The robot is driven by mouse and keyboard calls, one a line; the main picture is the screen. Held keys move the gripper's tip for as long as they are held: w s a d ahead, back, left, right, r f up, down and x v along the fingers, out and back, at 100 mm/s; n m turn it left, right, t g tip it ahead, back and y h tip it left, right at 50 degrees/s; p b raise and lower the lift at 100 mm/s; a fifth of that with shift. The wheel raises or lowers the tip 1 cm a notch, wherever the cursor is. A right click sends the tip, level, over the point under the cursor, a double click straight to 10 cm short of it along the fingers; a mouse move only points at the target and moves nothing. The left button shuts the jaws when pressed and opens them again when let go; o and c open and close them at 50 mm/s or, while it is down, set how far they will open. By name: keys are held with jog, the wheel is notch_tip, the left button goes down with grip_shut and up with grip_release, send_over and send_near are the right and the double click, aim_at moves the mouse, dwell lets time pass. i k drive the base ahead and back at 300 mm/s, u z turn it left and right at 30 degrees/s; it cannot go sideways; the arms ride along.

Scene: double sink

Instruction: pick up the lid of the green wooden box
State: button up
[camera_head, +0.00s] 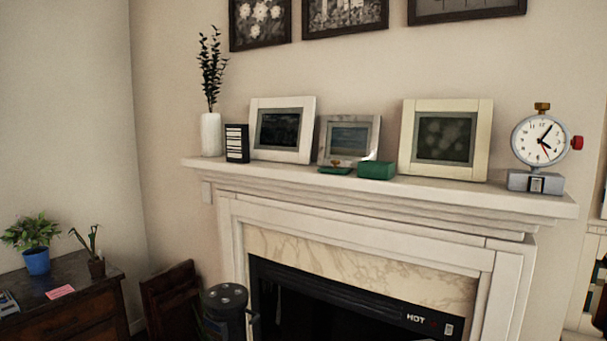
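A green box (376,170) sits on the white mantel shelf, in front of the gap between the middle and right picture frames. A thin, flat green piece (335,171) lies just left of the box, near the shelf's front edge, and looks like the box's lid. A small brownish thing shows at or just behind the flat piece; I cannot tell whether it is part of it. The box and the flat piece look slightly apart. My gripper is not in view.
The mantel (440,191) also holds a white vase (211,135), a black-and-white striped object (237,143), a left frame (281,130), a middle frame (349,139), a right frame (446,140) and a dial gauge (540,142). The fireplace (340,305) is below.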

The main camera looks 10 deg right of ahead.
aim_at(335, 169)
jog(key=z, duration=0.15)
jog(key=i, duration=0.95)
jog(key=u, duration=0.05)
